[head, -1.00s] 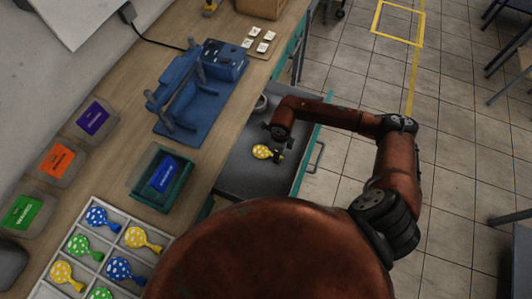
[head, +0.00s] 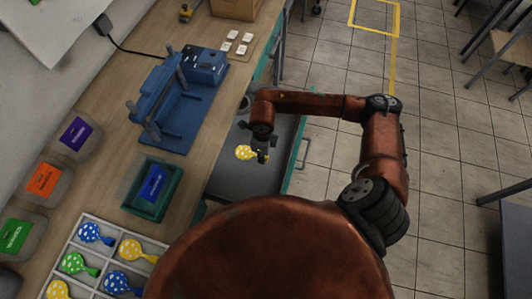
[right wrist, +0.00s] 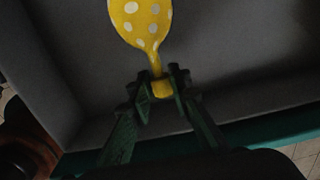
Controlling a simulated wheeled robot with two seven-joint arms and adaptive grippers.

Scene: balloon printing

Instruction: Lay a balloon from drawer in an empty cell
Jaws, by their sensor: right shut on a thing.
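A yellow balloon with white dots (head: 244,152) is over the open drawer (head: 232,182); it also shows in the right wrist view (right wrist: 145,20). My right gripper (head: 262,155) is shut on the balloon's neck, seen between the fingertips in the right wrist view (right wrist: 162,86). Whether the balloon touches the drawer floor I cannot tell. A white divided tray (head: 104,265) on the bench holds dotted balloons: blue (head: 92,233), green (head: 76,263), yellow (head: 134,250) and others. Its near part is cut off or hidden behind my body. My left gripper is not in view.
A blue machine (head: 180,100) stands on the bench beside the drawer. A green bin with a blue label (head: 150,200) lies between the machine and the tray. Purple, orange and green labelled boxes (head: 42,180) line the wall side. Floor right of the drawer is clear.

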